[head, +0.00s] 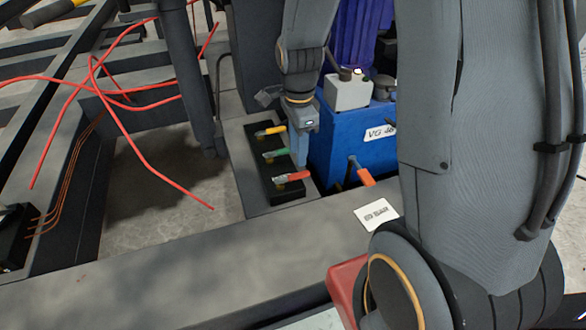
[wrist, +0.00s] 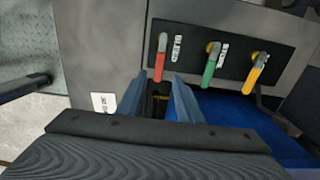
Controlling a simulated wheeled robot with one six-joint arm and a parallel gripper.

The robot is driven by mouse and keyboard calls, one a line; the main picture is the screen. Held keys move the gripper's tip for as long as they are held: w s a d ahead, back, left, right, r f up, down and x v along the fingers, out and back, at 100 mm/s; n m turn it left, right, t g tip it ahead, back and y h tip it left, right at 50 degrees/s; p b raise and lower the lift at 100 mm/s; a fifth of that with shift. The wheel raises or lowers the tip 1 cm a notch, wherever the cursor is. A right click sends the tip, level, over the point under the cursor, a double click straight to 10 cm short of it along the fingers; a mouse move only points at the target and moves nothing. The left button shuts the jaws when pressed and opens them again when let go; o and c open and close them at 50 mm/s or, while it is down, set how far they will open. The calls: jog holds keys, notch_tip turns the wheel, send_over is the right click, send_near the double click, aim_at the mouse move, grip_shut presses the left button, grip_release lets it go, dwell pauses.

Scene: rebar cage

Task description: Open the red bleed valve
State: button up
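A black valve block (head: 262,168) carries three levers: yellow (head: 270,131), green (head: 276,153) and red (head: 293,177). The red bleed valve lever is nearest in the head view. It also shows in the wrist view (wrist: 161,58), pointing down toward my gripper, beside the green lever (wrist: 209,68) and yellow lever (wrist: 256,74). My gripper (head: 299,163) is over the red lever's free end in the head view. In the wrist view my gripper (wrist: 158,78) is open, with the lever's end between its blue fingertips. I see gaps on both sides, but cannot tell the depth.
A blue unit (head: 335,150) stands close to the right of my gripper, with an orange-red handle (head: 361,173) low on its side. A white label (head: 376,214) lies on the grey beam in front. Red cables (head: 130,125) loop at the left.

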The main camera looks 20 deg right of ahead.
aim_at(299, 175)
notch_tip(299, 175, down, 7)
jog(key=b, duration=0.3)
jog(key=shift+d+f, duration=0.15)
